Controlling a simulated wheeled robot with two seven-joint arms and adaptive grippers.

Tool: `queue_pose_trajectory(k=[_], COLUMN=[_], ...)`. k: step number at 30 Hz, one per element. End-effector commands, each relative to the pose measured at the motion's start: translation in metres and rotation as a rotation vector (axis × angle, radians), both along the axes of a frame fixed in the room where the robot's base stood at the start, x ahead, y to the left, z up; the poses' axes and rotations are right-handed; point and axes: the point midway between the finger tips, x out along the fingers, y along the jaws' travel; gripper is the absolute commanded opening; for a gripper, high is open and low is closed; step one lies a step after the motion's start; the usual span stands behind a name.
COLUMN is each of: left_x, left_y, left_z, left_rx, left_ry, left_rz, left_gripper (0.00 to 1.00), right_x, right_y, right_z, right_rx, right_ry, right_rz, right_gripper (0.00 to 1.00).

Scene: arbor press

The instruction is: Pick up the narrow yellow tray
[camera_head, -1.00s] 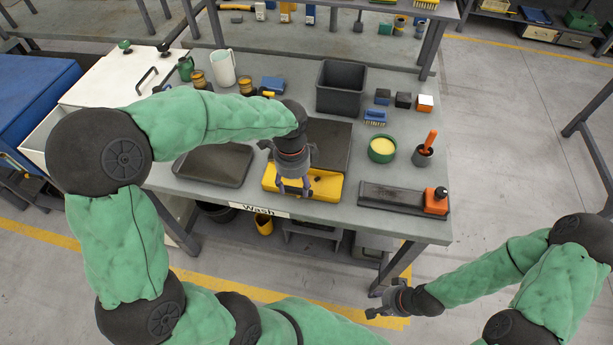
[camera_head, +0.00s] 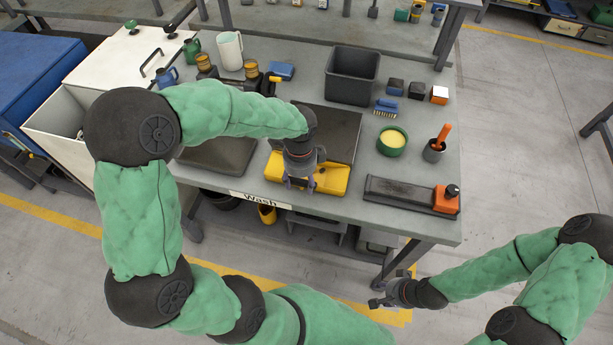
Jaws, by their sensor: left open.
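The narrow yellow tray (camera_head: 335,180) lies near the front edge of the grey workbench, in front of a dark flat tray. Its long side runs left to right. My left gripper (camera_head: 299,185) points down over the tray's middle-left part and hides some of it. Its fingers are open and reach down around the tray's front side; I cannot tell whether they touch it. My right gripper (camera_head: 380,301) hangs low over the floor, off the bench's front right corner, far from the tray. Its fingers are too small to read.
A dark tray (camera_head: 222,157) lies left of the yellow one, partly under my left arm. A black rectangular slab with an orange block (camera_head: 445,200) lies to the right.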

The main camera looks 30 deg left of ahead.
Motion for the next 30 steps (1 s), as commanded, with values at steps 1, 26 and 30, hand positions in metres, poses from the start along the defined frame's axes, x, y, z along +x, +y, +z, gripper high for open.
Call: queue_pose_trajectory(k=[1, 26, 30], left_x=[-0.001, 0.001, 0.001], left_y=[0.0, 0.0, 0.0], left_z=[-0.01, -0.019, -0.015], left_rx=[0.0, 0.0, 0.0], left_ry=[0.003, -0.002, -0.003], left_rz=[0.0, 0.0, 0.0], left_gripper=[0.57, 0.0, 0.0], right_x=[0.0, 0.0, 0.0], right_y=[0.0, 0.0, 0.0], right_z=[-0.005, -0.007, -0.005], right_rx=[0.0, 0.0, 0.0], right_ry=[0.0, 0.0, 0.0], right_rz=[0.0, 0.0, 0.0], right_gripper=[0.4, 0.4, 0.4])
